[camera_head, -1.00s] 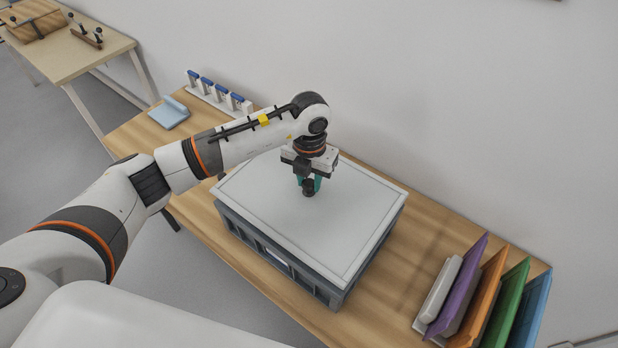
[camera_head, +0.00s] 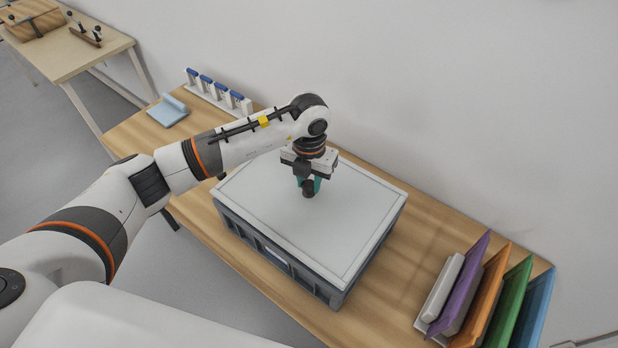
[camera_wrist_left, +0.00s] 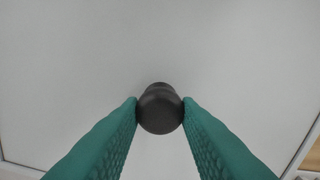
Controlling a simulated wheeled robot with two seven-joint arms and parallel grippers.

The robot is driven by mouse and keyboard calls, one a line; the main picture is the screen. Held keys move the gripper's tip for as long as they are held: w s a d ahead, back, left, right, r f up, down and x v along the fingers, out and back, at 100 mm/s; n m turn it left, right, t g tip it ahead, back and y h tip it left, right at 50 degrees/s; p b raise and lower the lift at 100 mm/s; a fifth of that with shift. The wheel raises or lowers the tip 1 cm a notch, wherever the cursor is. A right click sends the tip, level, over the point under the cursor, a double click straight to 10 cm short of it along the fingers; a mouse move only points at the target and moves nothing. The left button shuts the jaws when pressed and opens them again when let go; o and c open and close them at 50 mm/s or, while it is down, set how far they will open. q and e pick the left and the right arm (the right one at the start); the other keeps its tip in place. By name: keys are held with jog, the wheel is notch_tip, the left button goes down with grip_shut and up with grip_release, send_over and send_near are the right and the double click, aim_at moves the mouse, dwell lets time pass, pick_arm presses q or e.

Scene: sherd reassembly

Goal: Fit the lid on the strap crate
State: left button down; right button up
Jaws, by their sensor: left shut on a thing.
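The strap crate (camera_head: 281,262) is a dark grey box on the wooden table. Its pale grey lid (camera_head: 265,207) lies over the top of the crate, and its edges look lined up with the crate's rim. My left gripper (camera_head: 309,186) points down over the lid, and its teal fingers are shut on the dark round lid knob. In the left wrist view the knob (camera_wrist_left: 161,108) sits between the two fingertips, with the lid's flat surface behind it. The lid's far edge is partly hidden by my arm. My right gripper is not in view.
A rack of purple, orange, green and blue panels (camera_head: 490,290) stands at the table's right end. A light blue folded item (camera_head: 168,111) and a white rack with blue-topped pieces (camera_head: 218,93) lie at the far left. A wall runs behind. Another table (camera_head: 65,55) stands far left.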

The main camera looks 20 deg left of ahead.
pick_arm(q)
jog(key=shift+f+b, duration=0.35)
jog(key=shift+f, duration=0.15)
jog(key=shift+f, duration=0.1)
dwell(0.5)
jog(key=shift+f+b, duration=0.55)
jog(key=shift+b, duration=0.05)
jog(key=shift+f, duration=0.1)
jog(key=c, duration=1)
grip_release()
